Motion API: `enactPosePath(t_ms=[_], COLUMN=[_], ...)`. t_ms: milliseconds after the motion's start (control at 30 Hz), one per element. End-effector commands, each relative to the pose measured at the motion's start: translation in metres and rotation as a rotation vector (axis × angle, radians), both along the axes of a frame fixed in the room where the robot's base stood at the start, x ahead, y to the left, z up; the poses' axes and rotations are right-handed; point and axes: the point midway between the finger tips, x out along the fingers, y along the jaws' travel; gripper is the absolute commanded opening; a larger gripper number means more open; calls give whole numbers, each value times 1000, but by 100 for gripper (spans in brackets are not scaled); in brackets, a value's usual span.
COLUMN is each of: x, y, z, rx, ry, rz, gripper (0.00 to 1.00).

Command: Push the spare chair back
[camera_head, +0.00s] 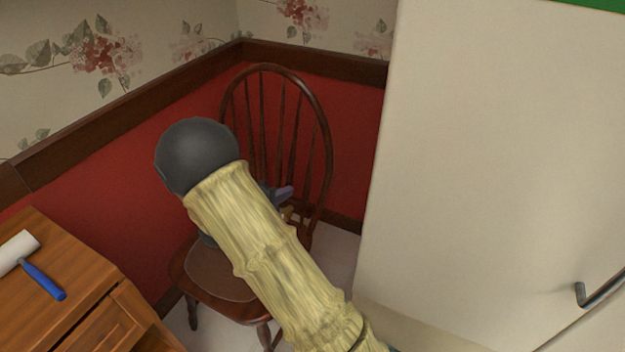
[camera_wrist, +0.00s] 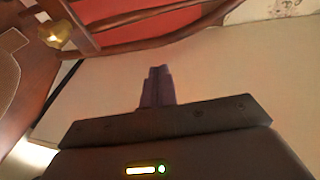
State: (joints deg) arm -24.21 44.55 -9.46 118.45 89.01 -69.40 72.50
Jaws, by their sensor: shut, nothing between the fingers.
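A dark wooden spindle-back chair (camera_head: 322,130) stands in the corner in the head view, its rounded back near the red wall. Its seat (camera_head: 195,275) shows left of my arm, which covers part of the chair. My gripper (camera_head: 285,192) shows only partly past the arm, in front of the lower chair back. In the wrist view, my gripper (camera_wrist: 157,75) has its fingers together with nothing between them. Chair wood (camera_wrist: 75,22) shows above and left of the fingers there. I cannot tell whether the fingers touch the chair.
A tall cream cabinet or fridge (camera_head: 480,150) with a dark handle (camera_head: 600,290) stands close on the right. A wooden cabinet (camera_head: 60,290) at lower left bears a blue-handled roller (camera_head: 40,278). Red-panelled walls (camera_head: 90,215) close the corner. Little floor shows.

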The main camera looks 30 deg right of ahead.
Motion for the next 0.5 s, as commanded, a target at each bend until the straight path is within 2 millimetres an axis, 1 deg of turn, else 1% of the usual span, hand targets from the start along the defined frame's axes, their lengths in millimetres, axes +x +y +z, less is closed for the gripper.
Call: enactPosePath(t_ms=[133, 267, 500], x=[4, 11, 28], y=[-9, -25, -62], z=[-3, -7, -17], rx=[-1, -1, -1], ry=[1, 1, 1], rz=[-2, -2, -2], gripper=[0, 0, 0])
